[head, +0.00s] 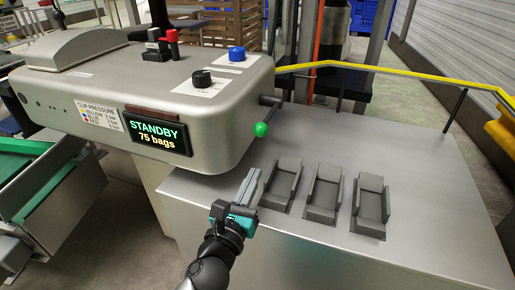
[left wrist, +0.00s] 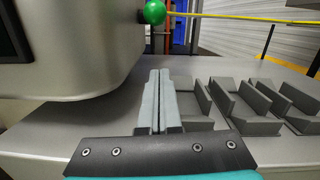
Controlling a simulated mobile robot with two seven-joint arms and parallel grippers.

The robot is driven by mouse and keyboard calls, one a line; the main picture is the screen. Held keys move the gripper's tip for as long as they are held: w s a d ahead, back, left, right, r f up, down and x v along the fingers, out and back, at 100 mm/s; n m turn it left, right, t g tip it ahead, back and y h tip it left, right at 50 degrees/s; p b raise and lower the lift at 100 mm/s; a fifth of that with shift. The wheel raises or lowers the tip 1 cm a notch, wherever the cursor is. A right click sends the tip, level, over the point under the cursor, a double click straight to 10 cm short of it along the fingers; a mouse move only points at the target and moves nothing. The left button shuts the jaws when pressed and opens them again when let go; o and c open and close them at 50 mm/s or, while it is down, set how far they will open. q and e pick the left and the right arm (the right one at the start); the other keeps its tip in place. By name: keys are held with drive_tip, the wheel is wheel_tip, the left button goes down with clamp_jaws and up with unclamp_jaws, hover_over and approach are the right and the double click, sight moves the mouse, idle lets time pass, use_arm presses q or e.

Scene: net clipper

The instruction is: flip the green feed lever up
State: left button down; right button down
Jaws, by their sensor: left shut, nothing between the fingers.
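The green feed lever shows as a green ball knob (head: 261,129) on a dark arm at the right end of the grey clipper machine. The arm slopes down from its pivot to the knob. The knob also shows at the top of the left wrist view (left wrist: 154,12). My left gripper (head: 250,177) is shut and empty. Its fingertips are below the knob and apart from it, above the steel table. In the left wrist view the closed fingers (left wrist: 158,82) point toward the space under the knob. My right gripper is not in view.
The clipper machine (head: 215,128) has a display reading STANDBY, 75 bags. Blue (head: 237,53) and black (head: 201,79) knobs and a red-topped lever (head: 172,36) are on top. Three grey holders (head: 323,195) stand on the steel table (head: 420,165), right of my gripper. A yellow rail runs behind.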

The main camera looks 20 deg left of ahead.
use_arm(q)
drive_tip(key=w, duration=0.4)
drive_tip(key=shift+r, duration=0.15)
drive_tip(key=shift+w+a+r+p, duration=0.1)
drive_tip(key=shift+w+r+p, duration=0.1)
drive_tip(key=shift+r, duration=0.8)
drive_tip(key=shift+w+a+r+p, duration=0.1)
drive_tip(key=shift+w+r+p, duration=0.1)
drive_tip(key=shift+r, duration=0.75)
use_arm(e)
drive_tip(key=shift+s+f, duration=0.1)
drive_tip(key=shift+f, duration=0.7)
use_arm(q)
drive_tip(key=shift+s, duration=0.1)
